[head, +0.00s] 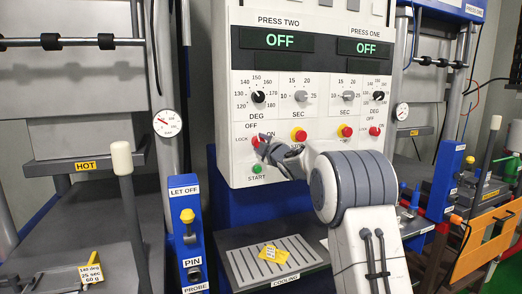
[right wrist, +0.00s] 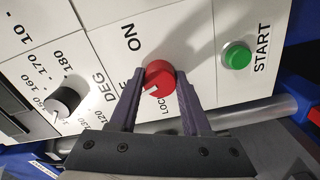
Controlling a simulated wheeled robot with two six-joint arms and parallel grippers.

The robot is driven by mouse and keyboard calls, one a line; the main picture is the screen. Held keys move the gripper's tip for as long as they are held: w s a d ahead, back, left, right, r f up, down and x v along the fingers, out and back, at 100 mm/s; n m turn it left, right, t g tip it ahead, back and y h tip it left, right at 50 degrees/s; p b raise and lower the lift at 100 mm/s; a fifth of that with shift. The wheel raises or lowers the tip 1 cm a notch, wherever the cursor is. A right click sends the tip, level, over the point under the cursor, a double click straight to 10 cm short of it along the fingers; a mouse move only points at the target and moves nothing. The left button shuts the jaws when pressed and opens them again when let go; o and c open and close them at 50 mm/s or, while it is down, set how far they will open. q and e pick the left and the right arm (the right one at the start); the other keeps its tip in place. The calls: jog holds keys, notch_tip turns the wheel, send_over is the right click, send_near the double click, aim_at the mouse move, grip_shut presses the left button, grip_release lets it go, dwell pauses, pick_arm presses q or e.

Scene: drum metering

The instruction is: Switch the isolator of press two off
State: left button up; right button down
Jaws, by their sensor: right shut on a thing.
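The press two isolator is a red knob (head: 257,140) at the lower left of the control panel, under the PRESS TWO heading, with OFF, ON and LOCK printed around it. My right gripper (head: 263,147) reaches it from the lower right. In the right wrist view the gripper's two fingers are shut on the red knob (right wrist: 160,75), one on each side. The knob's white mark points left and slightly down there, toward a label mostly hidden by the left finger. The press two display (head: 281,40) reads OFF. My left gripper is not in view.
A green START button (head: 257,169) is close below the isolator; it also shows in the right wrist view (right wrist: 237,55). Press one's isolator (head: 375,131) is at the right.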

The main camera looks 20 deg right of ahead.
dwell(0.3)
jog(key=shift+c, duration=1.8)
grip_release()
jog(key=s+b, duration=0.2)
jog(key=s, duration=0.8)
jog(key=shift+s+b, duration=0.25)
jog(key=shift+b, duration=0.15)
jog(key=shift+d, duration=0.1)
